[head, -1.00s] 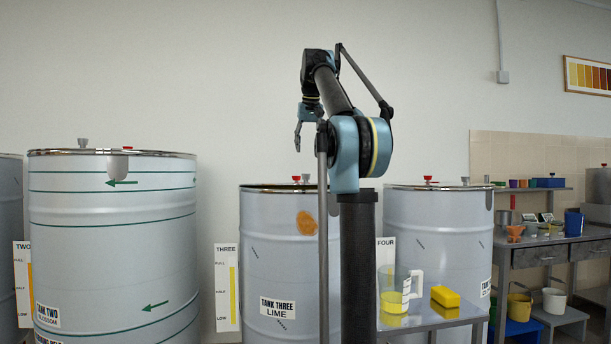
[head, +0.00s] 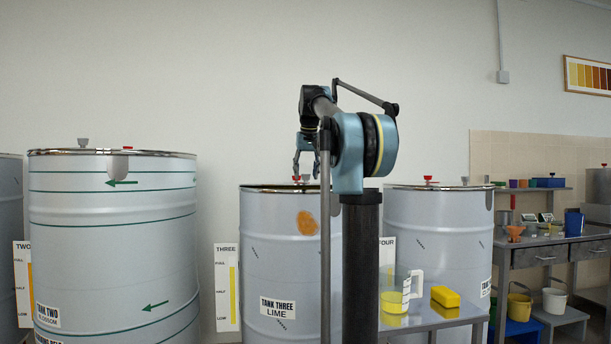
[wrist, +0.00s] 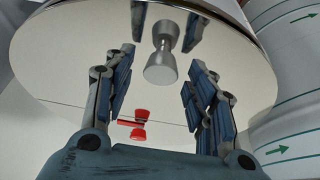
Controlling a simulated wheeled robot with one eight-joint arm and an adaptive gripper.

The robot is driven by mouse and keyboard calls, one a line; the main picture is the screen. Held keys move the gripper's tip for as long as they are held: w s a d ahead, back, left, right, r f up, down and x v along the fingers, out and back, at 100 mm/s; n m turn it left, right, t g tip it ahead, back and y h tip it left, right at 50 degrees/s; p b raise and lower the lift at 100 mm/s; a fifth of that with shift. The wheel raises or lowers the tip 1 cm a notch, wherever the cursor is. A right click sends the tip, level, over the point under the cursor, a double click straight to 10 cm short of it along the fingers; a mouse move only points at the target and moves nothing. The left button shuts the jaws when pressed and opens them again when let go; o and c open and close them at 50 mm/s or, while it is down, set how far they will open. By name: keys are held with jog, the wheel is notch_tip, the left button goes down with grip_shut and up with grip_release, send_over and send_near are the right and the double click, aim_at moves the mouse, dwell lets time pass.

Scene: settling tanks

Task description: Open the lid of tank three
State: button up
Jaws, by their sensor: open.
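Tank three (head: 262,235) is a grey drum labelled "TANK THREE LIME", with an orange patch on its side. Its lid (wrist: 75,65) is mirror-bright in the wrist view, with a thin seam across it. A silver waisted knob (wrist: 161,66) stands on one side of the seam. A red knob (wrist: 132,124) is near the seam, closer to my gripper's base. My gripper (wrist: 160,72) is open and empty, its fingers on either side of the silver knob, with their reflections in the lid. In the head view my gripper (head: 303,160) is just above tank three's top.
Tank two (head: 115,230) stands to the left, tank four (head: 440,225) to the right. A small metal table (head: 440,318) in front holds a jug (head: 396,300) and a yellow block (head: 445,297). A level gauge (head: 227,288) hangs left of tank three.

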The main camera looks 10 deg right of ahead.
grip_shut()
jog(key=shift+w+r, duration=0.1)
jog(key=shift+r, duration=0.25)
dwell(0.6)
